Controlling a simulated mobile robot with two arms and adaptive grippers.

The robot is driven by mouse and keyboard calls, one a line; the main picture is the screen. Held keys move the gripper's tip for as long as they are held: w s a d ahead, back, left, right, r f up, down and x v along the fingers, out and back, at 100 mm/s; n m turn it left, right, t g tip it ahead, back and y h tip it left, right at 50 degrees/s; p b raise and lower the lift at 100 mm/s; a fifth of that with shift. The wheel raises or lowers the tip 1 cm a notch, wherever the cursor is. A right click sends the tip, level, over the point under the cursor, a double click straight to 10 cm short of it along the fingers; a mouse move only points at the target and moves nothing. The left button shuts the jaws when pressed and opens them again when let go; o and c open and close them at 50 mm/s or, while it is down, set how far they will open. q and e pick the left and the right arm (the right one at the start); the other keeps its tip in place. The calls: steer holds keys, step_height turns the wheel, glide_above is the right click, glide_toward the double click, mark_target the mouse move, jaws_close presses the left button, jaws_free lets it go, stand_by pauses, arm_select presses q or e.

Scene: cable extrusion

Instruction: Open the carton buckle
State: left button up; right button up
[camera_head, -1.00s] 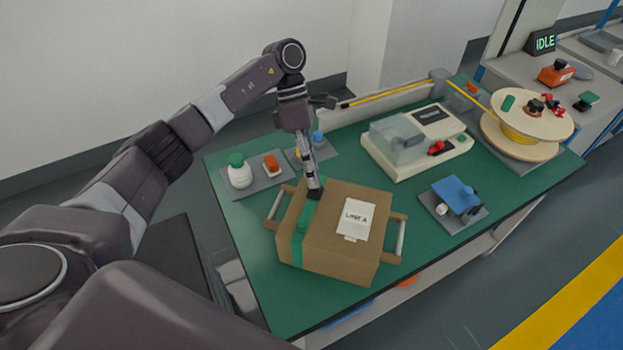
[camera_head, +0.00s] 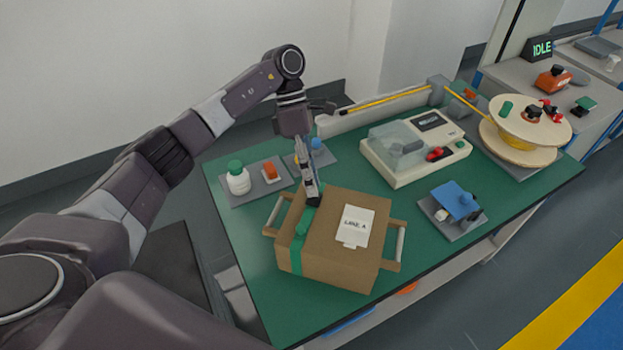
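The brown carton (camera_head: 330,265) stands on the green table top, with a white label (camera_head: 355,227) on its top and a handle at each side. A green strap (camera_head: 297,253) runs over its left part, with a green buckle (camera_head: 303,228) on it. My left gripper (camera_head: 313,200) points down at the far end of the strap, at the carton's top back edge. Its fingers look close together, but I cannot tell whether they are shut or touch the strap. My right gripper is not in view.
A grey tray with a green-capped white bottle (camera_head: 238,179) lies behind the carton at left. A beige machine (camera_head: 415,150) stands behind right, a blue device (camera_head: 456,200) to the right, and a cable spool (camera_head: 525,125) farther right. Green table (camera_head: 250,255) is clear left of the carton.

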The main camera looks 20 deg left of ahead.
arm_select(q)
steer(key=v, duration=1.2)
steer(key=shift+f, duration=0.1)
